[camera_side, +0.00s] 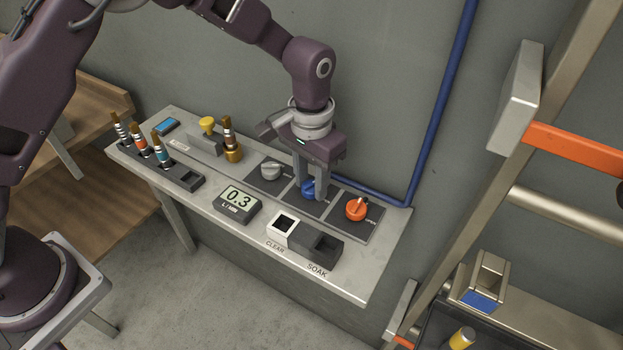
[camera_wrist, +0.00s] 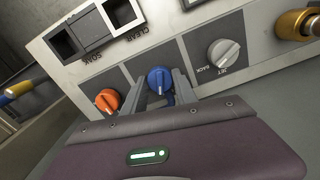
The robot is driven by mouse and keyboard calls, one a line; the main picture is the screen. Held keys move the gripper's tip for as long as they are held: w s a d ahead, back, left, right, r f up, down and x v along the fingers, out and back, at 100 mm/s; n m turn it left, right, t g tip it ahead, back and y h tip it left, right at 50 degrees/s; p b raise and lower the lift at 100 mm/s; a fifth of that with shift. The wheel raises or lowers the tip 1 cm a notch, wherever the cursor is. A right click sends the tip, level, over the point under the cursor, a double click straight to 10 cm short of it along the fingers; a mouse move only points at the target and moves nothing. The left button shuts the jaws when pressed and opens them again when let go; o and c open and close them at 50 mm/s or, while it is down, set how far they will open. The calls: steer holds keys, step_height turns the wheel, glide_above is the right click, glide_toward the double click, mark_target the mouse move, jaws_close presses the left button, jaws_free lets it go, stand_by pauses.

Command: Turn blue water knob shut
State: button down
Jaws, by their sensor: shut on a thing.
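The blue water knob (camera_side: 308,188) sits on the middle dark panel of the bench, between a grey knob (camera_side: 270,171) on its left and an orange knob (camera_side: 356,208) on its right. My gripper (camera_side: 311,192) comes down from above with its fingers on either side of the blue knob, shut on it. In the wrist view the blue knob (camera_wrist: 159,80) shows between the two grey fingers, with a pale mark on its ridge. The fingers hide part of the knob and its panel in the side view.
A display (camera_side: 237,203) reads 0.3 L/MIN. White and dark square bins (camera_side: 283,229) marked CLEAR and SOAK stand at the front. A brass fitting (camera_side: 233,152), a yellow-topped valve (camera_side: 207,124) and several banded nozzles are at left. A blue pipe (camera_side: 437,110) runs behind.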

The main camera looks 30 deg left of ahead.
mark_target(311, 184)
steer(key=shift+n, duration=2.2)
steer(key=c, duration=1)
jaws_free()
steer(key=shift+o, duration=0.2)
steer(key=shift+r, duration=0.1)
step_height(311, 184, up, 7)
